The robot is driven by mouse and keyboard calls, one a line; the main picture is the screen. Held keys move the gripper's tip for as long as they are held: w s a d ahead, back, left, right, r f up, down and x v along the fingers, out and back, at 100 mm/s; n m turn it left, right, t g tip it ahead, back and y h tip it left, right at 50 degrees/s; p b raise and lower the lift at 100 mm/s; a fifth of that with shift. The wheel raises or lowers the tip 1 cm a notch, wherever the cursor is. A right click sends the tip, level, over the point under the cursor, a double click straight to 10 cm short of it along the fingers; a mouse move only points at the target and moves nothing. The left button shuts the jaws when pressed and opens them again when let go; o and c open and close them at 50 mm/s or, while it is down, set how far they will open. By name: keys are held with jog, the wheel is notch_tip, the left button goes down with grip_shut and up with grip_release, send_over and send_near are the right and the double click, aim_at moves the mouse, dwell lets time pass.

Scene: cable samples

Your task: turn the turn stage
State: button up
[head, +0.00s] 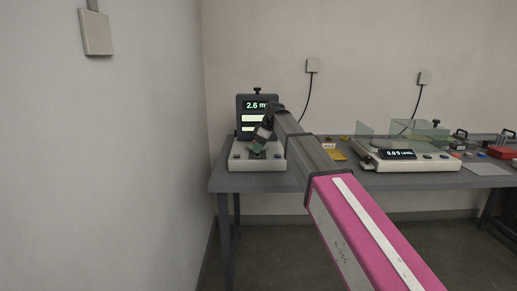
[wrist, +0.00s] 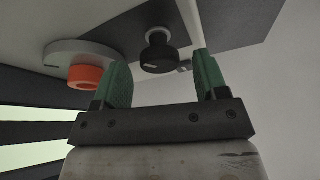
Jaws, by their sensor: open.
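My gripper (head: 259,147) is low in front of a dark upright display unit on a pale base (head: 257,165). In the wrist view my gripper (wrist: 163,68) has its two green fingers apart, with nothing held between them. I cannot tell for sure which of these is the turn stage. My arm and gripper hide part of the unit in the head view.
The display (head: 256,106) reads 2.6, its unit partly hidden. The unit stands at the left end of a grey table (head: 222,181), near the wall. A balance (head: 440,162) with glass panels stands to the right. Small items lie between and beyond them.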

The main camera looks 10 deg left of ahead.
jog(key=v, duration=1)
jog(key=shift+s+f, duration=0.1)
dwell(1.1)
jog(key=s+a+m+t+h, duration=0.4)
jog(key=a+m+t+h, duration=0.1)
jog(key=m, duration=1.3)
jog(key=shift+y, duration=0.3)
jog(key=x, duration=1)
jog(key=shift+s+d+f, duration=0.15)
jog(key=shift+d+f, duration=0.05)
jog(key=shift+f, duration=0.2)
